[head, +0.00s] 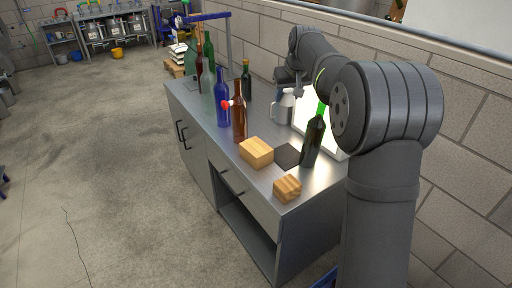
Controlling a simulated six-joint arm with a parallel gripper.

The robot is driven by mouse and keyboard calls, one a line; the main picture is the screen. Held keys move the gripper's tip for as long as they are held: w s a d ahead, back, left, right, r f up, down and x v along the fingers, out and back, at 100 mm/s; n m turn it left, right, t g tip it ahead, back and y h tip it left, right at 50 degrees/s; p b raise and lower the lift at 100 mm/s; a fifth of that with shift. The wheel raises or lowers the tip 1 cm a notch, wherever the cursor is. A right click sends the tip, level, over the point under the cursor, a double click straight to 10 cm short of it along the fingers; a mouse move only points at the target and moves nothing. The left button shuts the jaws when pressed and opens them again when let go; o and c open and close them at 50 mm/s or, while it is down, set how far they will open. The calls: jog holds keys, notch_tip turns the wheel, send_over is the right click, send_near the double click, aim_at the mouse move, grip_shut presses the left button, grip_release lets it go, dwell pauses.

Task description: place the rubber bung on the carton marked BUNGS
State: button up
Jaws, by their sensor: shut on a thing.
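My gripper (298,93) is small and far off at the end of my arm, over the back of the steel bench near a grey jug. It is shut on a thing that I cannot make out. I cannot pick out the rubber bung anywhere in the head view. Two tan boxes stand on the bench: a larger box (256,152) near the front edge and a smaller box (287,188) at the near end. No lettering is readable on either, so I cannot tell which is the carton marked BUNGS. My gripper is apart from both boxes, farther back.
On the steel bench (283,208) are a dark bottle with a green top (314,138), a flat black pad (287,156), a brown bottle (239,120), a blue bottle (222,105), a red item (226,104), the grey jug (284,108) and a bright panel (305,122). More bottles stand farther left.

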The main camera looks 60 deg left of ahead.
notch_tip(320, 180, down, 13)
send_over(253, 150)
jog(key=d, duration=0.2)
jog(key=f, duration=0.7)
jog(key=shift+s+a, duration=0.15)
jog(key=shift+s, duration=0.15)
jog(key=shift+f, duration=2)
jog(key=shift+f, duration=0.2)
jog(key=o, duration=1)
jog(key=shift+r, duration=0.1)
jog(key=v, duration=1.2)
